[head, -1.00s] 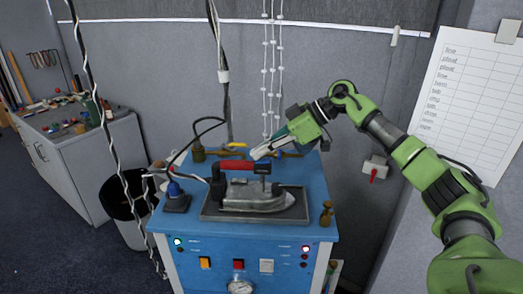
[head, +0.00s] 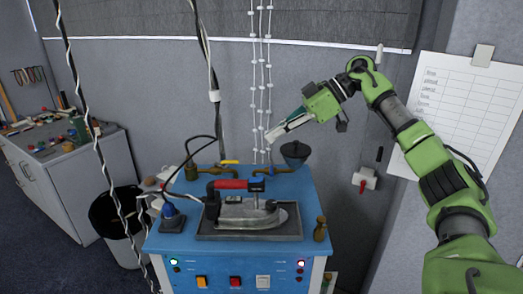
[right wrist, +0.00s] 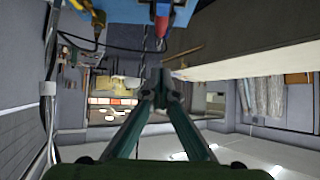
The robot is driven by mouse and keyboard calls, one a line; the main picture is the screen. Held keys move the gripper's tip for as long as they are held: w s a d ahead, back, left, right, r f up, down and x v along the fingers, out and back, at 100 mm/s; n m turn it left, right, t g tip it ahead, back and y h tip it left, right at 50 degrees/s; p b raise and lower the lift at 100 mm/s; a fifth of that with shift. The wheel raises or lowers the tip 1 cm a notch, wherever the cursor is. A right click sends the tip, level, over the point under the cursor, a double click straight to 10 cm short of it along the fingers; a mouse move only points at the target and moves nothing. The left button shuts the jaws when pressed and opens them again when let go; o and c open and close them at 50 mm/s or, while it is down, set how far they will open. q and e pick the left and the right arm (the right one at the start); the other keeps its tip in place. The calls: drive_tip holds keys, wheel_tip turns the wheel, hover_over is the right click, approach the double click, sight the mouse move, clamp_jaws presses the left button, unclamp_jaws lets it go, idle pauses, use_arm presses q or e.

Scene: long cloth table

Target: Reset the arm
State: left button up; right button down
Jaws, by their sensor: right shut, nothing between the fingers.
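My right gripper (head: 272,136) is in the air above the back of the blue ironing station in the head view. It is shut and empty, with its fingers pointing down and left. In the right wrist view its two fingers (right wrist: 162,88) meet at the tips with nothing between them. The green right arm comes in from the right side. My left gripper is not in view. An iron (head: 248,210) with a red and dark handle sits on a dark tray (head: 290,236) on the blue station (head: 190,245), below and apart from the gripper.
A dark funnel-like bowl (head: 294,151) stands at the station's back, close to the gripper. Cords (head: 211,80) and white beaded strings (head: 262,90) hang near it. A small wooden bottle (head: 320,229) is at the right edge. A bin (head: 115,213) and cabinet (head: 85,185) stand left.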

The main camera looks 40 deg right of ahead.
drive_tip(key=shift+s+a+r, duration=0.1)
drive_tip(key=shift+r, duration=0.45)
drive_tip(key=shift+f, duration=0.1)
